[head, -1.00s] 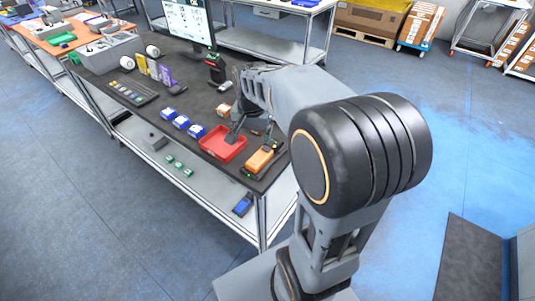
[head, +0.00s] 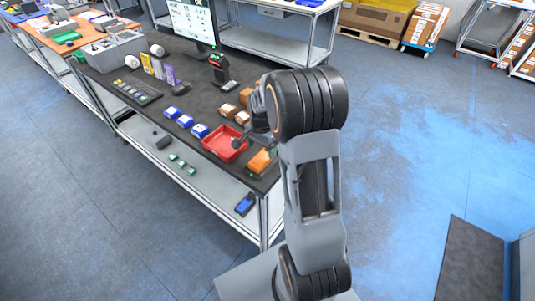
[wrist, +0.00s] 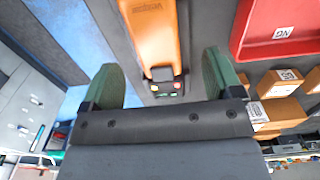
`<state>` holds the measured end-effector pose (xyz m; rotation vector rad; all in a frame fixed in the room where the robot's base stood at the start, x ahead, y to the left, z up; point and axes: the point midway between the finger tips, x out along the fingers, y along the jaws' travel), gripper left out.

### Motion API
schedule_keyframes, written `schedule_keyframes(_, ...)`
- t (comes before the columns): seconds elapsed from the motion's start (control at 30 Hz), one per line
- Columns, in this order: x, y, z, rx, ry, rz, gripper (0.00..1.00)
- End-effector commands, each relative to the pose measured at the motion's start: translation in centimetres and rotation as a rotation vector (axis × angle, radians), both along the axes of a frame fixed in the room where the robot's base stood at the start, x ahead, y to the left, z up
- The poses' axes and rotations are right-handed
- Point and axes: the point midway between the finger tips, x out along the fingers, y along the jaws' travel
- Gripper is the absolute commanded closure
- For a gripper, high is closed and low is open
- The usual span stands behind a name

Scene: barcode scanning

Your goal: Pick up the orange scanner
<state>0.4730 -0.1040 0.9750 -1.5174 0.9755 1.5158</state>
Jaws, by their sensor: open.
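The orange scanner (head: 261,161) lies near the front right corner of the dark tabletop, just right of the red tray (head: 222,152). My arm hides part of it in the head view. In the wrist view the scanner (wrist: 151,32) shows an orange body with lettering and a dark end. My gripper (wrist: 162,78) has two green fingers spread wide, with nothing between their pads. The scanner's dark end appears in the gap between them, and its body runs to the top edge. In the head view my gripper (head: 250,141) is by the tray's right side, partly hidden.
The red tray (wrist: 278,47), labelled NG, is close on the right in the wrist view. Small cardboard boxes (wrist: 275,115) are beside it.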

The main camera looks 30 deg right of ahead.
Motion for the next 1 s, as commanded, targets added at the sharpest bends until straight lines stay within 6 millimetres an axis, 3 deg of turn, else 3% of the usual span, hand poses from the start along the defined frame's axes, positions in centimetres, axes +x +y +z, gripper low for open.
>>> schedule_keyframes(0.4, -0.3, -0.3, -4.6, 0.001, 0.002, 0.001, 0.15)
schedule_keyframes(0.73, -0.2, -0.3, -5.2, 0.002, -0.001, 0.002, 0.15)
schedule_keyframes(1.0, -0.2, -0.3, -5.2, 0.002, -0.001, 0.002, 0.4)
